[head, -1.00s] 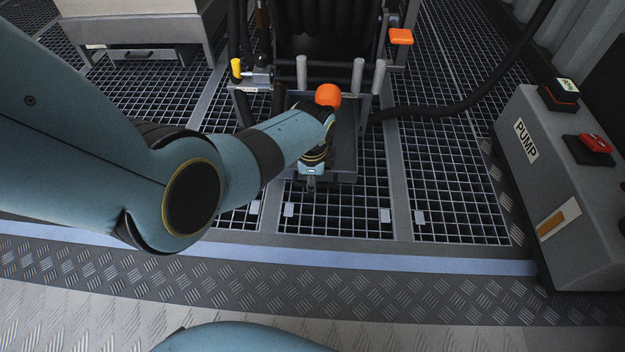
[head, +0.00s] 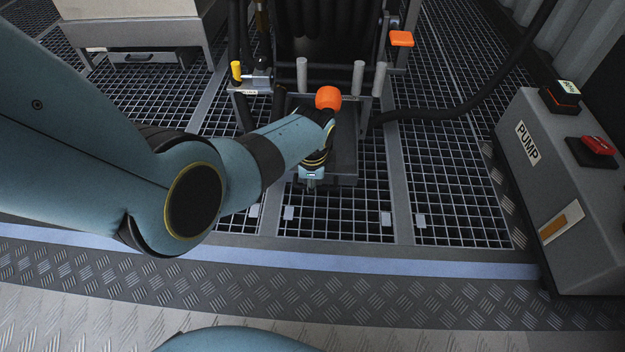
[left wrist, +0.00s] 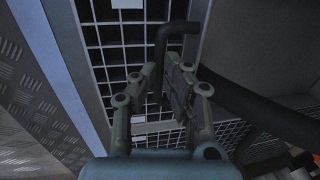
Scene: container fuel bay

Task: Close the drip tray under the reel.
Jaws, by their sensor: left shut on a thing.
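The drip tray (head: 346,160) is a dark, flat tray low under the hose reel (head: 325,35), sticking out toward me over the floor grating. My left gripper (head: 311,184) is at the tray's front, left of its middle, and hides part of it. In the left wrist view the jaws (left wrist: 170,82) are shut on the tray's dark bent handle (left wrist: 163,45). The handle joins the grey tray (left wrist: 235,45) at the right. How far the tray stands out is partly hidden by my arm. My right gripper is not in view.
A grey pump box (head: 560,190) stands at the right. A black hose (head: 450,108) runs over the grating from the reel. An orange knob (head: 328,97) and upright grey posts (head: 358,75) stand close above my left wrist.

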